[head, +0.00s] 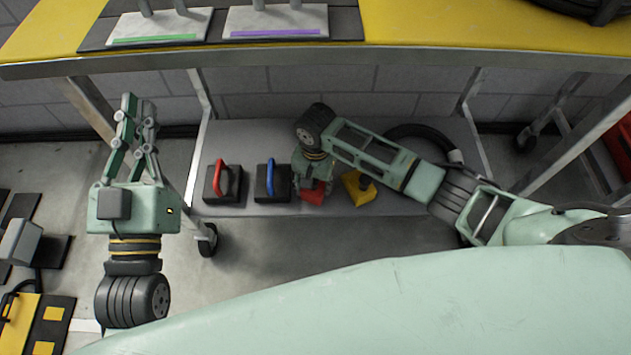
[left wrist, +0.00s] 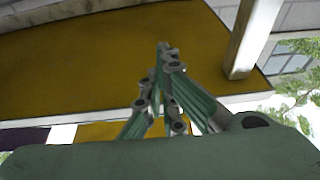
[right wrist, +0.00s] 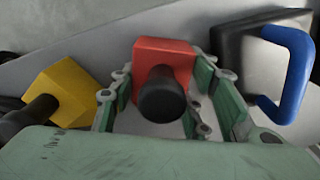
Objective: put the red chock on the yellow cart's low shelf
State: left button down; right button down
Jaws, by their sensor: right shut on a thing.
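The red chock (head: 314,192), a red block with a dark round knob, is in my right gripper (head: 311,187) at the yellow cart's grey low shelf (head: 245,140). In the right wrist view the red chock (right wrist: 168,62) sits between the two fingers (right wrist: 160,95). Whether its underside touches the shelf I cannot tell. The yellow cart's top (head: 430,25) lies above and behind.
A black block with a red handle (head: 221,182) and one with a blue handle (head: 271,181) stand on the shelf left of the red chock. A yellow chock (head: 358,188) is close on its right. A dark hose (head: 425,132) lies behind my right arm.

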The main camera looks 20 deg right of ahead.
jog(key=c, duration=1)
grip_release()
